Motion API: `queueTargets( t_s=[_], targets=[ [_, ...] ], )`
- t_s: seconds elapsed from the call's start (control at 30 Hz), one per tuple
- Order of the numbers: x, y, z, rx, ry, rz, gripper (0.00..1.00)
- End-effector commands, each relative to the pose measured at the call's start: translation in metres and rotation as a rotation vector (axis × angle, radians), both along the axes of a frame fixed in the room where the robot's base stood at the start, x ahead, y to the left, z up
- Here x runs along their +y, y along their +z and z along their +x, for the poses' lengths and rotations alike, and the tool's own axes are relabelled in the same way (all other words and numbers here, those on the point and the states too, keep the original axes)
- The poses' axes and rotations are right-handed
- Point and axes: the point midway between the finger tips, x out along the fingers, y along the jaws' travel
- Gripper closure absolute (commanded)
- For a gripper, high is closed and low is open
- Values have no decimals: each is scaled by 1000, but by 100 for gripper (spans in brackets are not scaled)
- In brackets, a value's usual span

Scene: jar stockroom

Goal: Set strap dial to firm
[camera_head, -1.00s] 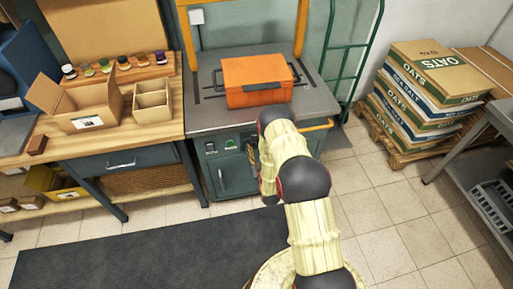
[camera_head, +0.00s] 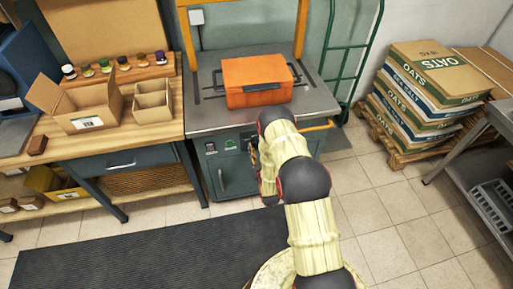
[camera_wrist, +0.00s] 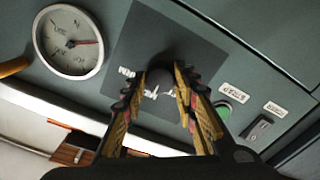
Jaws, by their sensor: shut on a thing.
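The strap dial is a dark round knob (camera_wrist: 160,78) on a dark square plate (camera_wrist: 168,45) in the wrist view. White lettering shows beside it, partly hidden by my fingers, and I cannot read which setting it points to. My gripper (camera_wrist: 160,88) has one finger on each side of the knob and is shut on it. In the head view my arm hides the gripper and the dial at the front panel of the grey strapping machine (camera_head: 225,147).
A round gauge (camera_wrist: 68,41) with a red needle sits left of the dial. A green button (camera_wrist: 222,110) and a dark rocker switch (camera_wrist: 258,128) sit to the right. An orange case (camera_head: 256,82) lies on the machine top.

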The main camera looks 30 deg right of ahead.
Motion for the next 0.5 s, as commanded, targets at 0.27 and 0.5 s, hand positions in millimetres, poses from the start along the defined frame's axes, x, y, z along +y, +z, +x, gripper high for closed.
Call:
queueTargets(
  t_s=[0.27,0.5],
  targets=[
    [0,-1,0,-22,1,80,97],
    [1,-1,0,-73,1,255,97]
  ],
)
